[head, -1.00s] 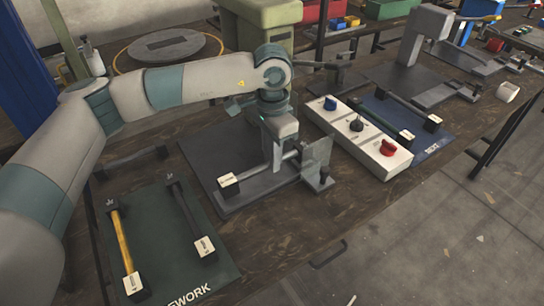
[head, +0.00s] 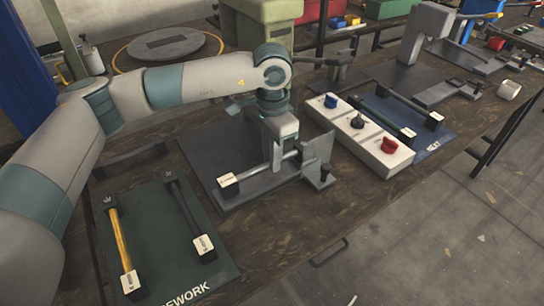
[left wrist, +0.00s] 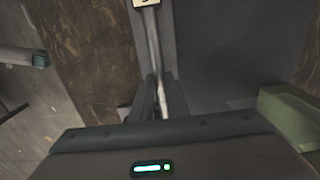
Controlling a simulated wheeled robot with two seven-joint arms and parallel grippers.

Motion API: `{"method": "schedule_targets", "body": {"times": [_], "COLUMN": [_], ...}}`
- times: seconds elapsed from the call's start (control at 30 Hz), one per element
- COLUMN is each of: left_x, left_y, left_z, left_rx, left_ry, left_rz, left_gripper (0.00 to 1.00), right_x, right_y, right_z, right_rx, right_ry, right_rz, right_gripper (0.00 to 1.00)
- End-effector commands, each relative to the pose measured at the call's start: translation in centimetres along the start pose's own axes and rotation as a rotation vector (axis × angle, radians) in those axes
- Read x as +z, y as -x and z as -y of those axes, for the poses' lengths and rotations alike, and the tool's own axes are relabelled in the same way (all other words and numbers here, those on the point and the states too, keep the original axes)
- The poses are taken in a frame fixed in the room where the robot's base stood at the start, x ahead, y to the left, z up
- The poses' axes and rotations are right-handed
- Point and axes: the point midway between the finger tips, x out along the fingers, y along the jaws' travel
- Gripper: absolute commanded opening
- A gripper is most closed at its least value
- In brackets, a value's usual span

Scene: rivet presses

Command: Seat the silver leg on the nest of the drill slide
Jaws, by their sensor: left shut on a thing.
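The silver leg (head: 250,172) lies along the grey drill slide (head: 240,197) in the head view, its white-tagged end at the lower left. My left gripper (head: 277,163) comes down from above and is shut on the silver leg near its middle. In the left wrist view the leg (left wrist: 153,42) runs up from between the fingers (left wrist: 152,98), with its tagged end cut off at the top edge. The fingers and the clear plate hide part of the leg and nest, so I cannot tell whether the leg is fully down. My right gripper is not in view.
A clear plate (head: 317,148) stands at the slide's right end. A white box (head: 358,138) with blue, black and red knobs is right of it. A green mat (head: 160,222) with yellow and black legs lies left; a blue mat (head: 433,145) lies at right.

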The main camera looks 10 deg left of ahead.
Motion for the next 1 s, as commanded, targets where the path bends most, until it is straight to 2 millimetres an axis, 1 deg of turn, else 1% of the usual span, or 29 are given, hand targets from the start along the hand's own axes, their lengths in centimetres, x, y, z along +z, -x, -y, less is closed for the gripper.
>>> {"method": "schedule_targets", "body": {"times": [0.33, 0.7, 0.73, 0.77, 0.8, 1.0], "left_x": [-0.01, -0.01, -0.01, -0.01, -0.01, -0.01], "left_y": [-0.41, -0.42, -0.42, -0.42, -0.42, -0.44], "left_z": [0.0, 0.0, 0.0, 0.0, 0.0, 0.0], "left_rx": [0.0, 0.0, 0.0, 0.0, 0.0, 0.0], "left_ry": [0.0, 0.0, 0.0, 0.0, 0.0, 0.0], "left_rz": [-0.001, -0.001, -0.001, -0.001, -0.001, -0.001], "left_gripper": [0.0, 0.0, 0.19, 0.26, 0.36, 0.36], "right_x": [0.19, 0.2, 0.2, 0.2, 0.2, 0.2], "right_y": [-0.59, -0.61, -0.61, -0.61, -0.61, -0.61], "right_z": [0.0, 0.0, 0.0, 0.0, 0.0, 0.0], "right_rx": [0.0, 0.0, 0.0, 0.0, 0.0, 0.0], "right_ry": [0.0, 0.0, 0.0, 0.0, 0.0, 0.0], "right_rz": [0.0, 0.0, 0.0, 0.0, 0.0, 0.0], "right_gripper": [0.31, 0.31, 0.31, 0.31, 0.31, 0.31]}}
